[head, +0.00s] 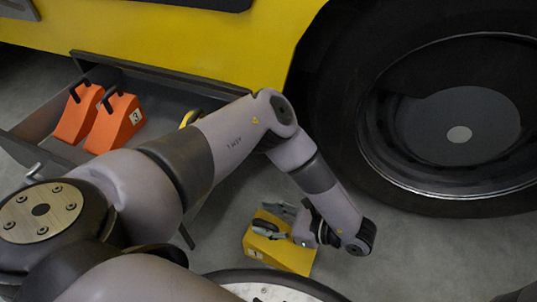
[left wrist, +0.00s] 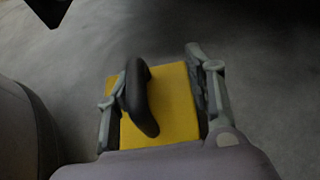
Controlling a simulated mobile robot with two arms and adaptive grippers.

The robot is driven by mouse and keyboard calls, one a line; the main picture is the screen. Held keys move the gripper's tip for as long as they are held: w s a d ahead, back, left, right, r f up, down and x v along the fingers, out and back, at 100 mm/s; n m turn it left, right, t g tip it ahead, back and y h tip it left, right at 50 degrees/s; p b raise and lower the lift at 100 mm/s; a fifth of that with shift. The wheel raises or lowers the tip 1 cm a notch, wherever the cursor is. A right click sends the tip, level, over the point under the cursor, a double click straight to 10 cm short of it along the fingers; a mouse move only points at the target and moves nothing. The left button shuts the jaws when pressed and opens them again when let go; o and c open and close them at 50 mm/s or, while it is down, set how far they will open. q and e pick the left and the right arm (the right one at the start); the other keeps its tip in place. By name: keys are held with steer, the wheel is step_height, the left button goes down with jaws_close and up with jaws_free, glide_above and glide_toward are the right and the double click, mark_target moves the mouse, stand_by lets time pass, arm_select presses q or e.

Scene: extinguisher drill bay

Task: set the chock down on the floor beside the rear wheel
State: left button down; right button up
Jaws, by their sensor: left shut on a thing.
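A yellow chock (head: 290,256) with a black handle is low over the grey floor, left of and nearer me than the big black wheel (head: 345,125). There is a gap between chock and tyre. I cannot tell whether its underside touches the floor. My left gripper (head: 272,226) is shut on the chock. In the left wrist view, the fingers of the left gripper (left wrist: 160,95) lie on either side of the yellow chock (left wrist: 178,105), and its black handle stands between them. My right gripper is not in view.
Two orange chocks (head: 118,122) with black handles stand in a grey open tray (head: 38,124) under the yellow vehicle body (head: 190,45). Another yellow thing (head: 191,118) there is mostly hidden behind my left arm. Bare floor (head: 420,245) lies in front of the wheel.

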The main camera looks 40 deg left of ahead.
arm_select(q)
steer(key=c, duration=0.7)
jaws_free()
steer(key=shift+c, duration=0.2)
steer(key=shift+w+d+r, duration=0.1)
steer(key=shift+d+r, duration=0.1)
steer(key=shift+d, duration=0.05)
steer(key=b+v, duration=0.1)
steer(key=v, duration=1)
steer(key=shift+d+r, duration=0.15)
